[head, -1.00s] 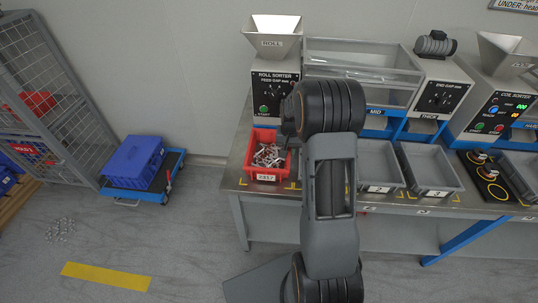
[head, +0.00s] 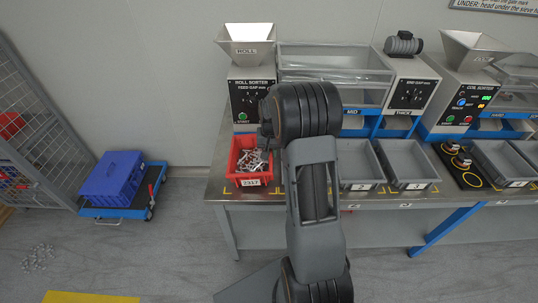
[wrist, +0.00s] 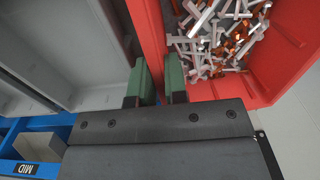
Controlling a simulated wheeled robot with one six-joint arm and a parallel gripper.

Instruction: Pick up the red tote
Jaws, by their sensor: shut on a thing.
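The red tote (head: 238,181) is at the left end of the bench, upright, with a white label on its front and a heap of metal bolts and screws inside. In the wrist view its red side wall (wrist: 151,28) runs between the two green fingers of my gripper (wrist: 155,84). My gripper is shut on that wall, with the bolts to the right of it. My arm hides the gripper in the head view. I cannot tell whether the tote is clear of the bench top.
Grey bins (head: 409,186) stand along the bench (head: 215,183) to the right; one (wrist: 65,75) is close beside the gripper. The roll sorter (head: 247,90) is behind the tote. A blue crate (head: 112,177) on a cart stands left, with open floor between.

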